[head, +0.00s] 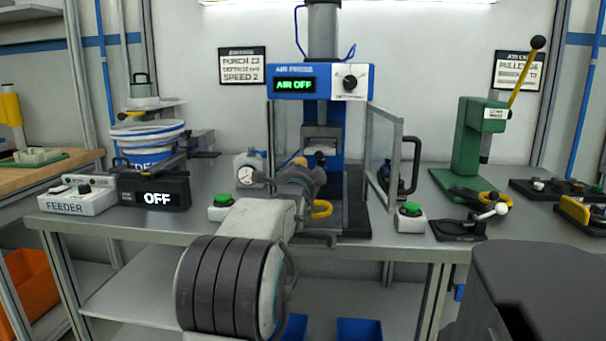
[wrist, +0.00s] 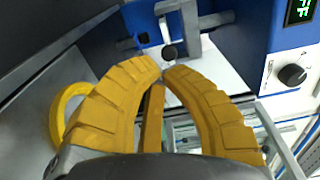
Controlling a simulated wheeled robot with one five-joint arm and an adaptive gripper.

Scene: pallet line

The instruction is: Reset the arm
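My arm reaches from the bottom middle of the head view to the front of the blue air press (head: 323,113). In the wrist view my gripper (wrist: 161,70) has its curved yellow fingers drawn together, with the tips almost meeting. A narrow yellow piece shows between the fingers; I see no separate object held at the tips. The tips point at the press's grey bracket (wrist: 183,28), apart from it as far as I can tell. In the head view my wrist hides most of the fingers. The press display (head: 294,85) reads AIR OFF.
Clear guard panels stand either side of the press; the right one (head: 383,160) is near my arm. Green buttons (head: 222,199) and (head: 410,208) flank it. The feeder box (head: 78,201) and an OFF display box (head: 160,192) stand left, a green lever press (head: 480,145) right.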

